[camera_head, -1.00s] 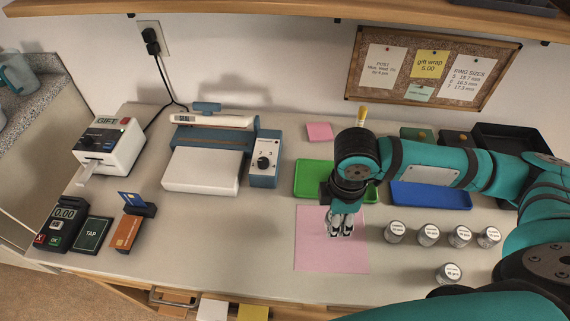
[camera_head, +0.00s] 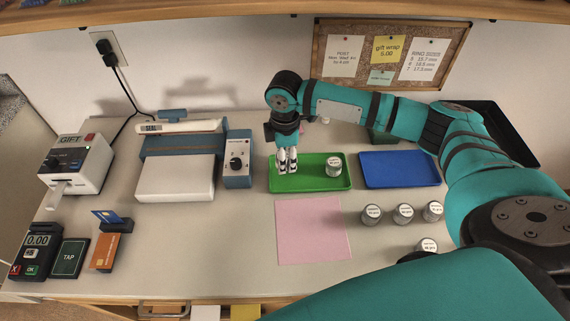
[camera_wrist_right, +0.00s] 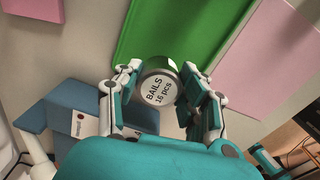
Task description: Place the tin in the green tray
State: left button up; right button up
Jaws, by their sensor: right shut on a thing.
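My right gripper (camera_head: 287,168) points down at the left end of the green tray (camera_head: 310,184). In the right wrist view its fingers (camera_wrist_right: 163,100) are shut on a round tin (camera_wrist_right: 160,88) labelled "BAILS 16 pcs". The held tin is mostly hidden by the fingers in the head view. I cannot tell whether it touches the tray floor. The tray also shows beyond the tin in the wrist view (camera_wrist_right: 175,30). Another tin (camera_head: 333,168) stands upright in the tray, right of the gripper. My left gripper is not in view.
A blue tray (camera_head: 400,170) lies right of the green one. Several tins (camera_head: 403,214) stand in front of it. A pink sheet (camera_head: 312,232) lies in front of the green tray, clear on top. A blue-grey device (camera_head: 237,165) stands close to the tray's left.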

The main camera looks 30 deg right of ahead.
jog(key=shift+f, duration=1.65)
jog(key=shift+s+f, duration=0.1)
jog(key=shift+f, duration=0.05)
jog(key=o, duration=1.2)
jog(key=shift+c, duration=0.2)
notch_tip(320, 180, up, 12)
jog(key=shift+r, duration=0.2)
